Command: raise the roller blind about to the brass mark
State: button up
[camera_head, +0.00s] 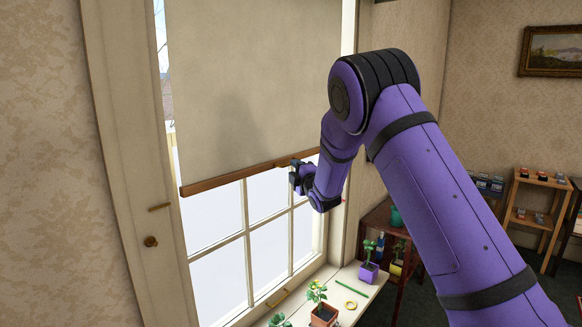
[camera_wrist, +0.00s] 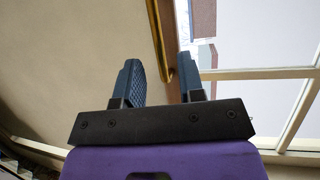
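The roller blind (camera_head: 255,85) hangs partly down over the window, with a wooden bottom bar (camera_head: 225,179). The small brass mark (camera_head: 159,207) is on the left window frame; the bar's left end appears slightly above it in the head view. My gripper (camera_head: 295,170) is at the right part of the bar. In the wrist view, my gripper (camera_wrist: 162,75) has its two dark fingers apart. The wooden bar (camera_wrist: 156,22) and a brass strip (camera_wrist: 166,72) along it appear between them, with gaps visible. I see no clear grip; contact at the tips cannot be told.
A round brass knob (camera_head: 150,241) is below the mark. The sill (camera_head: 372,291) holds a purple pot (camera_head: 368,272), a terracotta pot (camera_head: 323,315), a green stick (camera_head: 350,286) and a brass ring (camera_head: 351,305). A dark shelf (camera_head: 376,218) stands right of the window.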

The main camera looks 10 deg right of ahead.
jog(key=v, duration=0.6)
jog(key=shift+s, duration=0.2)
jog(key=shift+d, duration=0.1)
jog(key=s+d+r+m+g+h, duration=0.2)
jog(key=s+d+r+m+g, duration=0.1)
jog(key=s+r+m, duration=0.4)
jog(key=s+d+r+m+g+h, duration=0.2)
jog(key=s+d+r+m+g, duration=0.15)
jog(key=s, duration=0.55)
jog(key=s+a+m+g, duration=0.1)
jog(key=s+m+g, duration=0.6)
jog(key=s, duration=2.8)
jog(key=shift+s+f+m+g, duration=0.15)
jog(key=shift+f+m+g, duration=0.2)
jog(key=shift+m, duration=0.8)
